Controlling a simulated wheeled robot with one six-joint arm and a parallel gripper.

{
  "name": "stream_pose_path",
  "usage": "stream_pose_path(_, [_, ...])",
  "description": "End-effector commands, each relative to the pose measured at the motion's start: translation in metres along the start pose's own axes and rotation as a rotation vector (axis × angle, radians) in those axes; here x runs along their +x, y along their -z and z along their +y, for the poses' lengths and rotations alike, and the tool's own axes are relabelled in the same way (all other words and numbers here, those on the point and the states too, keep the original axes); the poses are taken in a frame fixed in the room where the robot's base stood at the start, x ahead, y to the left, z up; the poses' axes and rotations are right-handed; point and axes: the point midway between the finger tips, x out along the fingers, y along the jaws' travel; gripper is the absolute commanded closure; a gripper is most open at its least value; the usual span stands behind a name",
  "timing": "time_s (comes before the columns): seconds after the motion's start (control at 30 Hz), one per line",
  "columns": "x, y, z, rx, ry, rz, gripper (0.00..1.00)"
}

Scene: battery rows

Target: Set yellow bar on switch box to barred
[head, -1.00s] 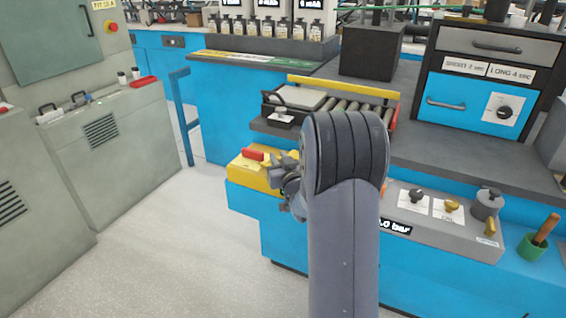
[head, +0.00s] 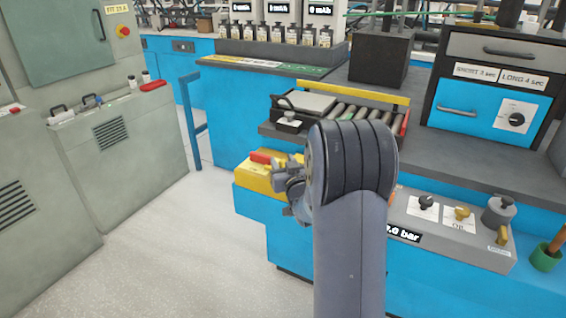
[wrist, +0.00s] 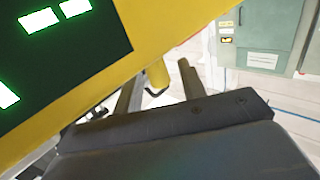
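A yellow box (head: 252,182) with a red part (head: 261,158) on top sits at the left end of the blue bench front; I take it for the switch box. My gripper (head: 291,180) is at its right side, partly hidden by my own arm. In the wrist view, a yellow surface with a dark panel (wrist: 95,45) and lit rectangles fills the upper left. A short yellow bar (wrist: 157,74) shows between my two fingertips (wrist: 160,82). The fingers are apart, with a narrow gap visible on each side of the bar. Contact with the bar is not visible.
A grey control panel (head: 445,245) with knobs lies right of my arm. A roller conveyor (head: 358,112) with a yellow rail is above. Grey-green cabinets (head: 125,145) stand left, with free floor (head: 170,240) between them and the bench.

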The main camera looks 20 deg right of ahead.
Motion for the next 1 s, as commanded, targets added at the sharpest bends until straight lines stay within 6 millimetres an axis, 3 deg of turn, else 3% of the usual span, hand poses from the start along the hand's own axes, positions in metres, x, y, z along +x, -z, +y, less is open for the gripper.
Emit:
stream_pose_path(0.5, [-0.086, 0.0, 0.001, 0.0, -0.002, 0.0, 0.61])
stream_pose_path(0.7, [-0.102, 0.0, 0.0, 0.0, -0.001, 0.0, 0.61])
stream_pose_path(1.0, [-0.103, 0.0, 0.0, 0.0, 0.0, 0.0, 0.62])
